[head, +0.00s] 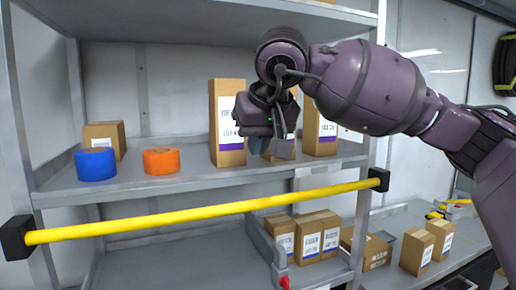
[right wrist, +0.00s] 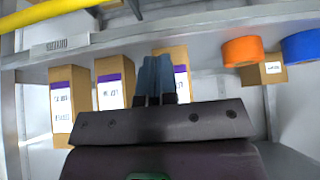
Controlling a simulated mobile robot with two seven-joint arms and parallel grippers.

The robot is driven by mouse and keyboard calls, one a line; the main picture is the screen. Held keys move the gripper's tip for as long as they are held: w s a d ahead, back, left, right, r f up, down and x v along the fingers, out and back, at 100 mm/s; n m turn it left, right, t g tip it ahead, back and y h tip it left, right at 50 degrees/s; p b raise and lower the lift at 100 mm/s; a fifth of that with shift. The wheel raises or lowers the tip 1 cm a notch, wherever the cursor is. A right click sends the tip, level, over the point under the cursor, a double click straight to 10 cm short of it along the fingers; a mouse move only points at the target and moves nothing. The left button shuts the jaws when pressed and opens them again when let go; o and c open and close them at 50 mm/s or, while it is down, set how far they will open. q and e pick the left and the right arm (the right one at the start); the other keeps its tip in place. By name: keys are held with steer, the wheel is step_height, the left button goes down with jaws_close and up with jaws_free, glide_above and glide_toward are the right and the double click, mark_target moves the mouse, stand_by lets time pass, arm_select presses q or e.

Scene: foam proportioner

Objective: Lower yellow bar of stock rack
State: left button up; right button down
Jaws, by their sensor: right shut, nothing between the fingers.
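The yellow bar (head: 205,213) runs across the front of the stock rack (head: 180,187), just below the edge of its middle shelf. Its ends sit in black brackets at the left (head: 16,237) and right (head: 379,179) posts. The bar (right wrist: 50,13) also crosses the upper left corner of the right wrist view. My right gripper (head: 281,147) is shut and empty, above the bar's right half and in front of the shelf's boxes, apart from the bar. Its closed blue fingers (right wrist: 157,78) show in the right wrist view. My left gripper is not in view.
The middle shelf holds a blue tape roll (head: 96,164), an orange roll (head: 161,160), a small box (head: 104,136) and tall boxes (head: 228,122). Several boxes (head: 308,237) stand below the bar at right, beside a grey part with a red tip (head: 284,282).

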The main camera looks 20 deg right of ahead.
glide_above(251, 203)
steer(key=f, duration=0.6)
steer(key=shift+w+f+p, duration=0.2)
steer(key=shift+w+p, duration=0.1)
steer(key=shift+w, duration=0.1)
steer(key=shift+s+f, duration=0.2)
steer(key=shift+f, duration=0.95)
steer(key=shift+s+d+f, duration=0.1)
steer(key=shift+s+f, duration=0.05)
steer(key=shift+f, duration=0.65)
